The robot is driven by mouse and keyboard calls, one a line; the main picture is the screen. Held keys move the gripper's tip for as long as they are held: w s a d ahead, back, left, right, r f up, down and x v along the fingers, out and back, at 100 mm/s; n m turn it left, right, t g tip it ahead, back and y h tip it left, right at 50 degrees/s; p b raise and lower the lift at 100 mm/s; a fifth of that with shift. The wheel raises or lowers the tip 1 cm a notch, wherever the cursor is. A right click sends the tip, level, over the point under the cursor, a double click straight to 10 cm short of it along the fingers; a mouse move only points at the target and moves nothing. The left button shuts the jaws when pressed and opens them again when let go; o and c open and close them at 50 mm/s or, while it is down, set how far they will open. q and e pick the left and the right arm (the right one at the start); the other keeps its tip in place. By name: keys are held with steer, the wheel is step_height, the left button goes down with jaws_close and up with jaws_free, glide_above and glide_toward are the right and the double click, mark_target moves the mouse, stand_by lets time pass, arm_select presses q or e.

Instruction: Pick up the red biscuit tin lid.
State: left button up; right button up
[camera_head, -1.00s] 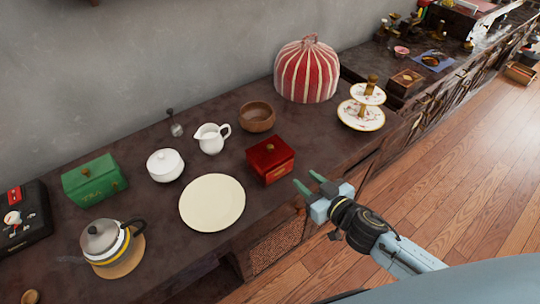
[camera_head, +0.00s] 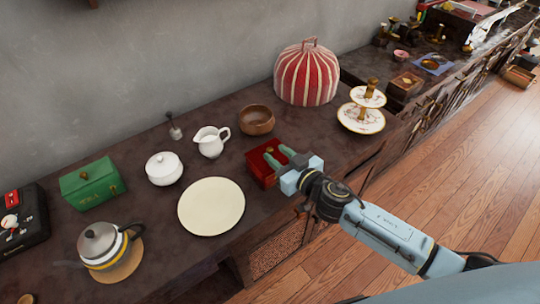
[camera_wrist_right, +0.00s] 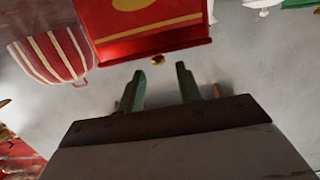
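The red biscuit tin (camera_head: 258,166) stands on the dark counter, right of the cream plate, with its lid (camera_head: 259,155) on top and a small gold knob (camera_head: 270,149). My right gripper (camera_head: 285,155) is open over the right part of the lid in the head view and hides some of it. In the right wrist view, the red tin (camera_wrist_right: 135,25) fills the upper middle. The knob (camera_wrist_right: 158,60) appears just past the gap between the spread green fingers (camera_wrist_right: 160,70). The fingers hold nothing; whether they touch the lid is unclear. My left gripper is out of view.
The cream plate (camera_head: 211,206) lies left of the tin. A wooden bowl (camera_head: 257,120), white jug (camera_head: 210,142) and white sugar bowl (camera_head: 164,168) stand behind and left. A striped tea cosy (camera_head: 306,75) and tiered stand (camera_head: 360,119) are farther right.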

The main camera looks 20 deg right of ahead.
mark_target(271, 150)
steer(key=x, duration=0.4)
steer(key=shift+w+f+b, duration=0.15)
steer(key=shift+f+b, duration=0.1)
steer(key=shift+b, duration=0.05)
jaws_close()
